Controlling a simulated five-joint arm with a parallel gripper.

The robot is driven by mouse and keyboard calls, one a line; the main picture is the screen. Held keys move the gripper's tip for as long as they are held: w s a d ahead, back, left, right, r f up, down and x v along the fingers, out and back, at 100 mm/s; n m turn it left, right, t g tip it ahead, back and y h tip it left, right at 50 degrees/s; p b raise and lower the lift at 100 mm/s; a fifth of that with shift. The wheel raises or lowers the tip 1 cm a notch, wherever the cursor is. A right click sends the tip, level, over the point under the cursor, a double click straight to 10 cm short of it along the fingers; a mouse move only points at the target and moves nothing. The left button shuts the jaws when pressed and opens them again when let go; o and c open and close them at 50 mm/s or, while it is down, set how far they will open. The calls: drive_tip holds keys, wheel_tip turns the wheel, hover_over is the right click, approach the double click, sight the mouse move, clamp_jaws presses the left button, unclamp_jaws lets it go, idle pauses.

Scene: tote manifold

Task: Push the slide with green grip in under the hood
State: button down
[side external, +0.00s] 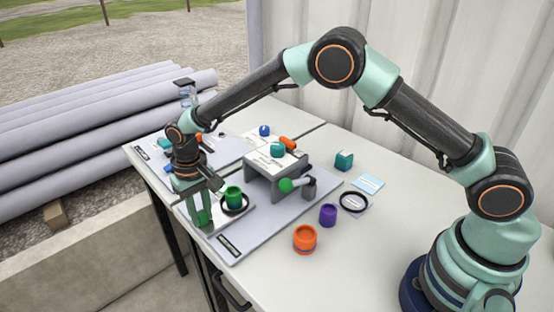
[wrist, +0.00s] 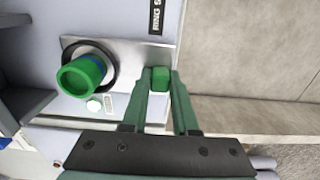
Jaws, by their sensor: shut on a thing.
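The slide is a bare metal plate (wrist: 130,55) that also shows in the side view (side external: 219,221). Its green grip (wrist: 160,79) stands at the plate's end between my gripper's fingertips (wrist: 160,80). My gripper (side external: 198,217) is shut on the green grip, pointing down. A green cup (wrist: 80,78) with a blue band stands within a black ring on the slide; the cup also shows in the side view (side external: 234,197). The grey hood (side external: 262,182) is a bridge to the right of the slide, which lies mostly outside it. The space beneath the hood is largely hidden.
Teal and orange pieces lie on top of the hood.

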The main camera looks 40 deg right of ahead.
sight(243, 199)
drive_tip(key=shift+d, duration=0.1)
idle(0.6)
drive_tip(key=d, duration=1.1)
drive_tip(key=shift+d, duration=0.2)
drive_tip(key=c, duration=0.7)
unclamp_jaws()
drive_tip(key=shift+r, duration=0.15)
drive_tip(key=shift+a+r, duration=0.1)
drive_tip(key=shift+r, duration=0.25)
wheel_tip(243, 199, up, 11)
drive_tip(key=shift+r, duration=0.1)
